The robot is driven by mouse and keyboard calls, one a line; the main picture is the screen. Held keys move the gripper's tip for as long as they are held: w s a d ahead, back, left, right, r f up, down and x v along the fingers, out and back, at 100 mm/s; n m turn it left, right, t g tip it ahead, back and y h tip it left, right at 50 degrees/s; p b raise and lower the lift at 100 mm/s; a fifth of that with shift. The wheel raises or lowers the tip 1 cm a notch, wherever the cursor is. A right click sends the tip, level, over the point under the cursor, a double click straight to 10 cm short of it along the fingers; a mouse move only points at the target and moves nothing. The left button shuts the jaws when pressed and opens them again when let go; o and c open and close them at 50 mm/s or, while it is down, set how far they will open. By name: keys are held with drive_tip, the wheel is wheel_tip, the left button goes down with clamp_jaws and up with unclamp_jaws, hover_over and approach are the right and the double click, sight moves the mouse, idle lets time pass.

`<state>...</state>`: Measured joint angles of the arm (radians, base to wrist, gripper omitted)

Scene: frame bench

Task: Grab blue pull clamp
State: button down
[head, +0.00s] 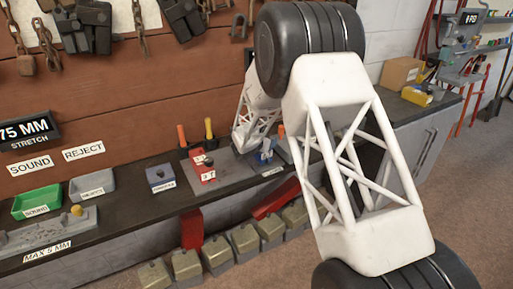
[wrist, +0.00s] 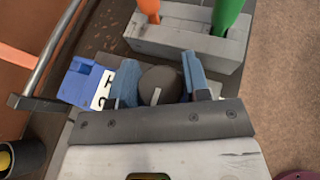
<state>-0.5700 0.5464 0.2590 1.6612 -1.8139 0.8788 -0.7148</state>
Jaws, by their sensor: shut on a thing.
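The blue pull clamp (wrist: 82,80) shows in the wrist view as a blue block with a white lettered label, beside the left finger. A dark grey round part (wrist: 158,86) sits between the two blue-grey fingers of my gripper (wrist: 160,76); it appears to belong to the clamp, but the join is hidden. My gripper is shut on it. In the head view the blue clamp (head: 265,156) is small and partly covered by my gripper, low over the bench. I cannot tell whether it touches the bench.
A grey holder (wrist: 200,40) with an orange and a green handle stands just beyond the fingers. On the bench (head: 130,204) are a red block (head: 204,172), a blue-grey block (head: 160,178), a green tray (head: 37,201) and a grey tray (head: 92,186). Several metal boxes hang below the front edge.

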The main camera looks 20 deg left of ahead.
drive_tip(key=shift+r, duration=0.15)
drive_tip(key=shift+r, duration=4.9)
